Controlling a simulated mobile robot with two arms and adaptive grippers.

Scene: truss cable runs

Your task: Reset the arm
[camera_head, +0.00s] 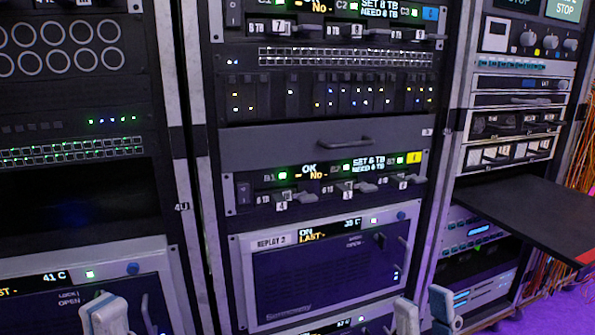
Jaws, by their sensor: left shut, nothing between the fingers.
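My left gripper (106,315) shows at the bottom left, in front of the lower left rack unit. Its pale fingertips are together, with nothing held. My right gripper (424,314) shows at the bottom right of centre, below the unit labelled REPLAY 2 (325,272). Its two fingertips stand apart with a gap between them, and I see nothing in the gap. Both grippers are cut off by the bottom edge, and the arms behind them are out of view.
Equipment racks fill the view, with a drive panel (325,190) and a grey drawer (325,147) in the middle. A black shelf (535,215) juts out at the right. Orange cables (578,155) hang at the far right. A thin handle (148,314) stands beside my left gripper.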

